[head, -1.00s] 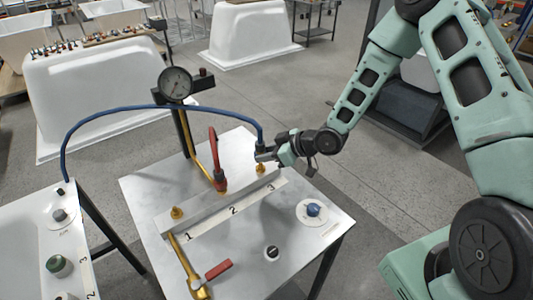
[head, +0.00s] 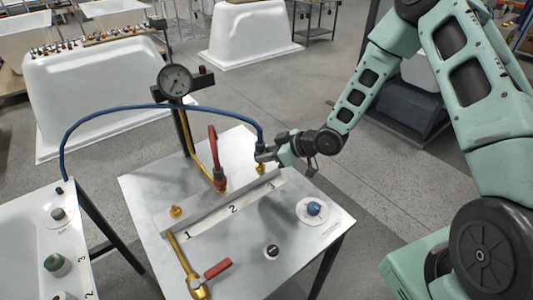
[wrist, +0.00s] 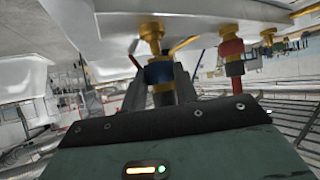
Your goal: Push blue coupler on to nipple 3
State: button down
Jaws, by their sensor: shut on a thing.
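The blue coupler (head: 260,145) is on the end of a blue hose (head: 150,107) that arches over from the left table. My gripper (head: 264,154) is shut on the coupler, reaching in from the right. Brass nipple 3 (head: 261,169) stands on the manifold directly under the coupler. The wrist view shows the scene upside down, with the blue coupler (wrist: 158,72) between the fingers and in line with the brass nipple (wrist: 151,36). The two look touching or very nearly so. I cannot tell how far the coupler is seated.
A red hose with a red coupler (head: 220,184) sits on nipple 2. Brass nipple 1 (head: 176,212) is bare. A gauge (head: 175,81) stands behind the manifold. A red-handled valve (head: 217,268), a black knob (head: 272,252) and a blue knob (head: 313,208) are at the front.

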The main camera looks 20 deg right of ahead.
jog(key=shift+f+b, duration=0.85)
jog(key=shift+f, duration=0.2)
jog(key=c, duration=1)
grip_release()
jog(key=b+v, duration=0.1)
jog(key=v, duration=1.6)
jog(key=shift+d, duration=0.25)
jog(key=shift+r, duration=0.1)
